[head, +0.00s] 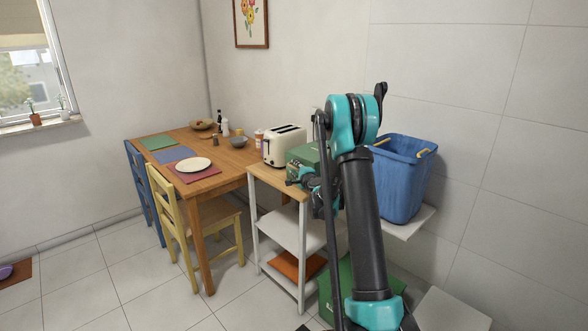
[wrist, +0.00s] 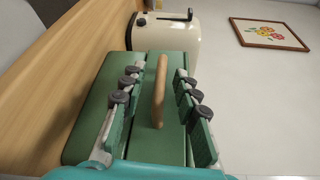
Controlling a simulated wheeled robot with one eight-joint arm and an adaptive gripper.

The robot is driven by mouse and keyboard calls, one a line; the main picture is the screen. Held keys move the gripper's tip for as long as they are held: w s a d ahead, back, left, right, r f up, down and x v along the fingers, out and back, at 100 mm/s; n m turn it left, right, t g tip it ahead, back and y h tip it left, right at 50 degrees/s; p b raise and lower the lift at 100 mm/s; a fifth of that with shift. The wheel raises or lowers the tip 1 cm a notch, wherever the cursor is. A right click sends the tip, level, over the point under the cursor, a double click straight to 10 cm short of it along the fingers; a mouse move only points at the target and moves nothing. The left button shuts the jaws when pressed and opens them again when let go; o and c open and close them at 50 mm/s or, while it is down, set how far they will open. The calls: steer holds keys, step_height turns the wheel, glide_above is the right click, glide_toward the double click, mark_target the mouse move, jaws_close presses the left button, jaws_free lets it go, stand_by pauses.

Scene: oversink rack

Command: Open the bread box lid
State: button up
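The green bread box (head: 303,153) stands on the wooden top of a white-legged shelf unit, partly hidden behind my arm in the head view. In the wrist view the bread box (wrist: 90,128) fills the middle, with a light wooden bar handle (wrist: 160,92) on its face. The lid looks closed. My gripper (wrist: 157,82) is open, with one finger on each side of the handle and a gap on both sides. In the head view my gripper (head: 300,181) is small and close in front of the box; its fingers are hard to make out there.
A cream toaster (head: 284,146) stands just beyond the box. A blue bin (head: 403,178) sits to the right behind my arm. A dining table (head: 232,165) with a yellow chair (head: 205,213) is at left.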

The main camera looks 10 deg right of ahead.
steer(key=shift+w+a, duration=0.15)
steer(key=shift+w, duration=0.35)
jaws_close()
